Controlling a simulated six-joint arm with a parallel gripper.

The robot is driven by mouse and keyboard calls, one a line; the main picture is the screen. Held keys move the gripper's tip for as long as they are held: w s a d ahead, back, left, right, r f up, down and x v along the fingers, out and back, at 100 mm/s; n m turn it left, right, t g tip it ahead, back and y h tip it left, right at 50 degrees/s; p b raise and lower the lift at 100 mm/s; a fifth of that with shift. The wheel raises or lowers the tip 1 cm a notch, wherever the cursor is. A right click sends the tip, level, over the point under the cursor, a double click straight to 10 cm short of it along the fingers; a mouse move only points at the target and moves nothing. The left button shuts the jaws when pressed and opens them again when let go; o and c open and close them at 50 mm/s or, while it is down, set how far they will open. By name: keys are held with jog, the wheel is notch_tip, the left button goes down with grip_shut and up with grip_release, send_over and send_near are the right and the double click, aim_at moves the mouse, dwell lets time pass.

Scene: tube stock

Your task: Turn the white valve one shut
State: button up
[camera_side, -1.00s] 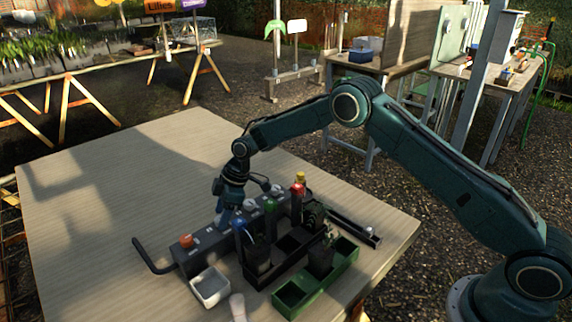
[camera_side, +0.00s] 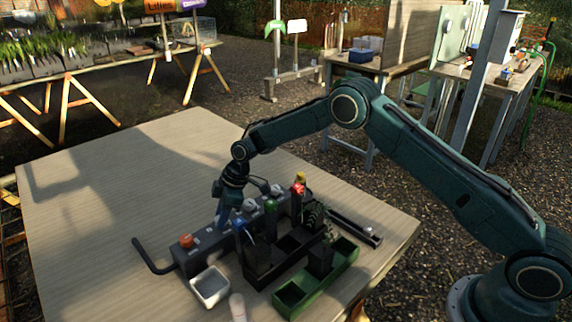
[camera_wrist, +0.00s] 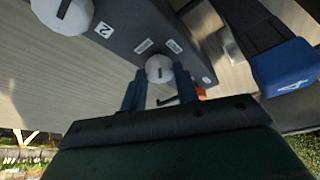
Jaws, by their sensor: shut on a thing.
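The white valve one knob (camera_wrist: 159,68) is a round white cap with a small dark mark, on the side of a dark grey manifold block (camera_wrist: 135,22). My gripper (camera_wrist: 160,84) is shut on this knob, with one finger on each side of it. In the side view my gripper (camera_side: 222,219) reaches down to the block (camera_side: 192,262), near its orange end, and hides the knob. A second white knob (camera_wrist: 65,14), beside a label "2", stands further along the block. The small labels near valve one are too blurred to read.
An orange knob (camera_side: 186,240) sits at the block's near end, beside a bent black pipe (camera_side: 150,262). The table's left side is clear.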

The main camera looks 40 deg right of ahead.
jog(key=m+t, duration=0.1)
jog(key=m, duration=0.1)
jog(key=m+h, duration=0.1)
jog(key=m, duration=0.2)
jog(key=shift+s+a+t, duration=0.15)
jog(key=shift+t, duration=0.25)
jog(key=m+h, duration=0.1)
jog(key=m, duration=0.1)
jog(key=m+h, duration=0.1)
jog(key=m, duration=0.2)
jog(key=shift+a+t, duration=0.1)
jog(key=shift+t, duration=0.3)
jog(key=o, duration=1)
jog(key=shift+r, duration=0.15)
jog(key=v, duration=1.3)
jog(key=shift+r, duration=0.3)
